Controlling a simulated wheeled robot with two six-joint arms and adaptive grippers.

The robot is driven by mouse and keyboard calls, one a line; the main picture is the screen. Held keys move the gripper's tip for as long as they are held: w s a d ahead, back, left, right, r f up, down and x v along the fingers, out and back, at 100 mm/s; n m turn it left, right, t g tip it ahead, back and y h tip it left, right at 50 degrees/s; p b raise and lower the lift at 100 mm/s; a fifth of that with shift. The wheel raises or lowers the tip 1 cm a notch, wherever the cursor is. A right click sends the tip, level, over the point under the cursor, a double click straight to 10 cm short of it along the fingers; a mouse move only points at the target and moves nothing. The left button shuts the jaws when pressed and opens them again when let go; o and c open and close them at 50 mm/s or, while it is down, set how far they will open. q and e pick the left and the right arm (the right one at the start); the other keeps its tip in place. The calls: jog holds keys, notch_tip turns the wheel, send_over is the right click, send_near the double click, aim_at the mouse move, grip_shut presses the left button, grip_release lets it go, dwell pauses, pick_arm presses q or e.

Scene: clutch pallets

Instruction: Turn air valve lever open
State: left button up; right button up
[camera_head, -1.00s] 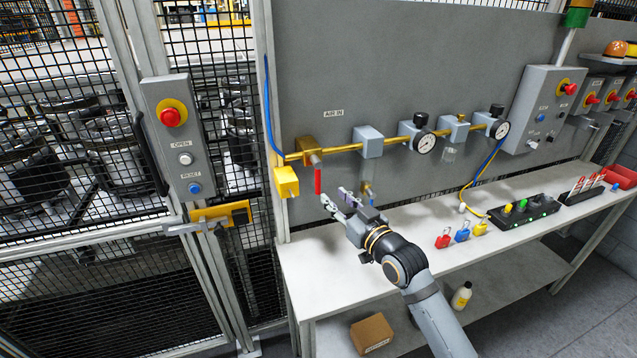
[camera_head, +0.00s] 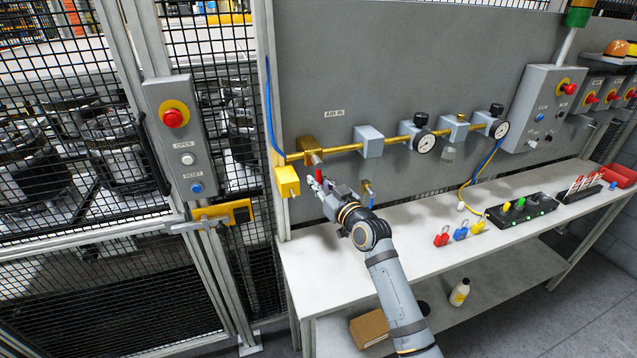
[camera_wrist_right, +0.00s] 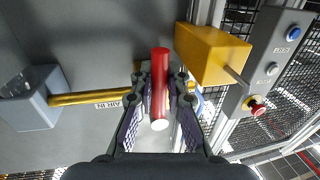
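The red air valve lever (camera_head: 319,174) hangs down from the brass valve (camera_head: 309,150) at the left end of the air pipe, below the AIR IN label. My right gripper (camera_head: 319,184) is at the lever and hides its lower part in the head view. In the right wrist view the red lever (camera_wrist_right: 160,85) stands between the two fingers of my right gripper (camera_wrist_right: 160,78). The fingers are apart, with a narrow gap showing on each side of the lever. My left gripper is not in view.
A yellow box (camera_head: 287,181) sits just left of the lever. A grey block (camera_head: 368,142) and a gauge (camera_head: 424,143) follow along the pipe to the right. A small drop valve (camera_head: 367,189) hangs beside my gripper. The white bench (camera_head: 330,262) is clear below.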

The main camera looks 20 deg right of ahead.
grip_shut()
jog(key=shift+f, duration=0.1)
